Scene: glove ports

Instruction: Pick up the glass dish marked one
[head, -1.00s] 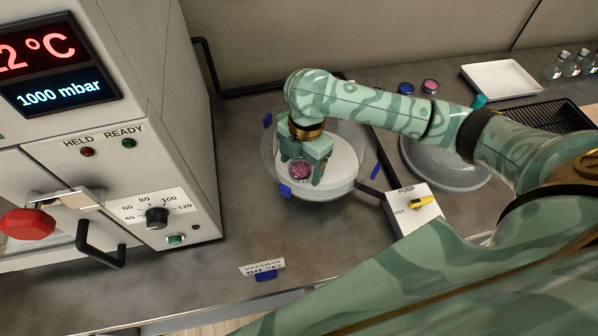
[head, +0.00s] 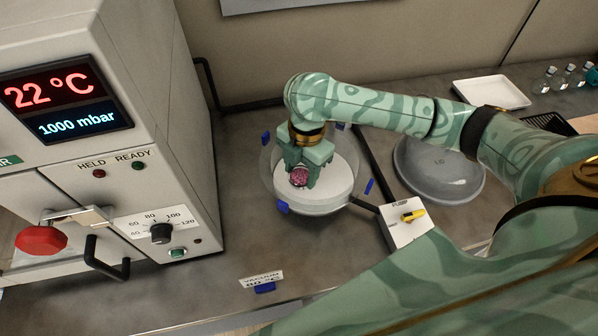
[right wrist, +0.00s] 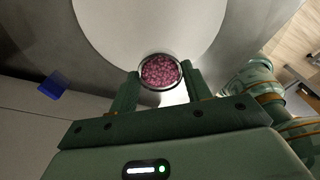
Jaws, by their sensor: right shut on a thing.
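A small round glass dish (head: 299,176) filled with pink granules sits between the fingers of my right gripper (head: 301,174). The right wrist view also shows the dish (right wrist: 161,72), its rim against both fingertips (right wrist: 161,85). My right gripper is shut on it. Dish and fingers are inside the open, clear glass bowl (head: 342,206), over its white round plate (head: 340,172). I cannot tell whether the dish touches the plate. No mark on the dish can be read. My left gripper is not in view.
The oven cabinet (head: 160,120) stands at left, reading 22 °C and 1000 mbar. A pump switch box (head: 408,226) stands right of the bowl. A grey glass lid (head: 440,175) lies behind it. A white tray (head: 490,93) and small bottles (head: 563,78) are at far right.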

